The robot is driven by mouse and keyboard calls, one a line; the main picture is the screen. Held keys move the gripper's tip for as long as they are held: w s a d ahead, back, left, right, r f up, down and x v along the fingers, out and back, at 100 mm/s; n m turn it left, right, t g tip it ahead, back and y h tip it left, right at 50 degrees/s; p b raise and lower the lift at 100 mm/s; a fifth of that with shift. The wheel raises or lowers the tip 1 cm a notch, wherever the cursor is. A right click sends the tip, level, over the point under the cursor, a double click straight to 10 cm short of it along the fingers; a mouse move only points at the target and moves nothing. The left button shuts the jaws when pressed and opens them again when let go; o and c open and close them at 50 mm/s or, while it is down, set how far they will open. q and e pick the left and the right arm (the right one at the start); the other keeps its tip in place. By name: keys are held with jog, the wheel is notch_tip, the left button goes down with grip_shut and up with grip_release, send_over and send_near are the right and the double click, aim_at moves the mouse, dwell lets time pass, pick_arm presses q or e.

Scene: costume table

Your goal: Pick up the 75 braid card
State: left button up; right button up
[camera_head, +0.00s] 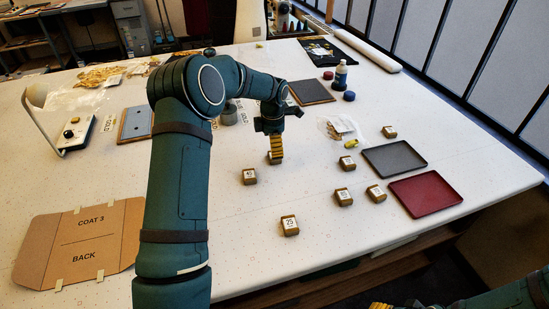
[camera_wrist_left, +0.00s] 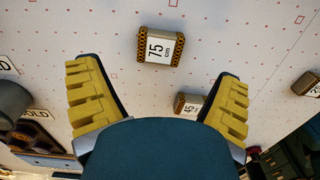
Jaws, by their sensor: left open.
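The 75 braid card (camera_wrist_left: 160,47), a small block wound with brown patterned braid and labelled 75 cm, lies on the white table. In the wrist view it is just beyond the gap between the fingertips, apart from both. In the head view, a block (camera_head: 276,160) that appears to be this card shows partly behind the yellow fingertips. My left gripper (camera_head: 276,148) points down over it, open and empty; its spread fingers also show in the wrist view (camera_wrist_left: 157,78). Of my right gripper (camera_head: 381,306), only a yellow bit shows at the bottom edge.
A 45 card (camera_wrist_left: 190,104) lies close by, partly hidden by the gripper. A card labelled 25 (camera_head: 290,226) lies nearer the front. Several similar cards lie to the right, beside a grey tray (camera_head: 394,158) and a red tray (camera_head: 425,193).

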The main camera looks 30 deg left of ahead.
pick_arm(q)
jog(key=f, duration=0.5)
jog(key=shift+w+d, duration=0.1)
jog(key=shift+w, duration=0.15)
jog(key=c, duration=1.1)
